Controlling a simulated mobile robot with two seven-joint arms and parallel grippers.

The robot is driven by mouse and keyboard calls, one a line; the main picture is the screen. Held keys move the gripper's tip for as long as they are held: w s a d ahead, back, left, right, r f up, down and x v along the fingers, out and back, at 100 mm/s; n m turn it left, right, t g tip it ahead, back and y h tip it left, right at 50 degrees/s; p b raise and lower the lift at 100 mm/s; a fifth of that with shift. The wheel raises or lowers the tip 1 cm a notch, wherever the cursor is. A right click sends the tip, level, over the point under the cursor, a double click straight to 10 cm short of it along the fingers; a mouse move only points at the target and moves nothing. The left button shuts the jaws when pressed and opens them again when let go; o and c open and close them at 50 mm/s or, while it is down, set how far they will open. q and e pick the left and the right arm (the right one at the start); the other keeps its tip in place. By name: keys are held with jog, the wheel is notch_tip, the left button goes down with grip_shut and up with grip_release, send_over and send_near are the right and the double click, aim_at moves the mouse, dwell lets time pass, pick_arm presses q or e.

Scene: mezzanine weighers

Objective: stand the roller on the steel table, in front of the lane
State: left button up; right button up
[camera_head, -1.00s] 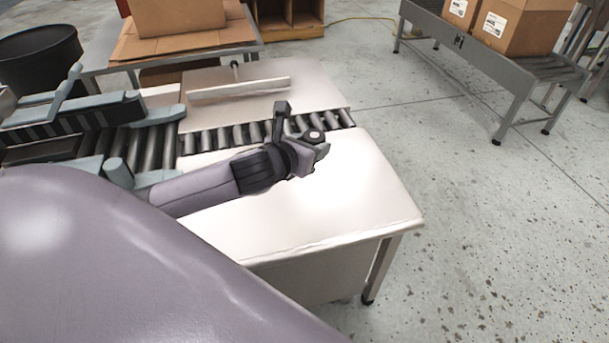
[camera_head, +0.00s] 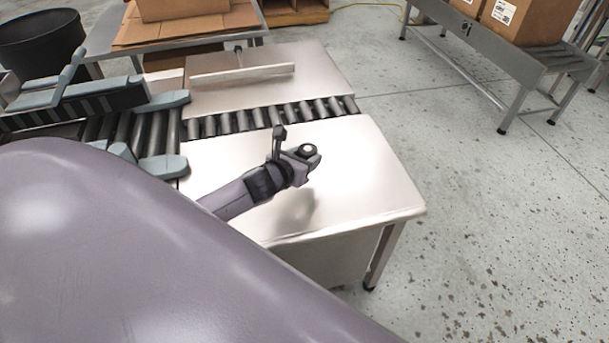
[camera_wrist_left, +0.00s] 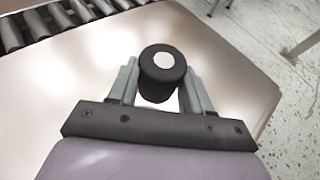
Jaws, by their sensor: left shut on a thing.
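The roller (camera_wrist_left: 157,86) is a short black cylinder with a pale round centre on its end face. My left gripper (camera_wrist_left: 161,88) is shut on it, one finger on each side, and its end face points up toward the wrist camera. In the head view the roller (camera_head: 307,151) shows at the tip of my left gripper (camera_head: 296,155). Both are over the near part of the steel table (camera_head: 358,188). A shadow lies on the table below the gripper. The lane (camera_head: 270,117) of dark rollers crosses the table behind the gripper. My right gripper is not in view.
A low pale rail (camera_head: 243,74) stands on the table behind the lane. Grey-blue conveyor guides (camera_head: 75,105) are at the left. The table's near right surface is bare. A grey roller stand (camera_head: 490,65) with cartons stands apart at the upper right.

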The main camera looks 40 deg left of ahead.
pick_arm(q)
jog(key=shift+f, duration=0.8)
notch_tip(320, 180, down, 4)
jog(key=shift+r+b, duration=0.25)
jog(key=shift+b, duration=0.5)
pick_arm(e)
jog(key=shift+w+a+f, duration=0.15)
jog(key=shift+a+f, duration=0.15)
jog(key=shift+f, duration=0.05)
pick_arm(q)
jog(key=shift+f, duration=0.1)
jog(key=shift+f, duration=0.15)
jog(key=o, duration=1.1)
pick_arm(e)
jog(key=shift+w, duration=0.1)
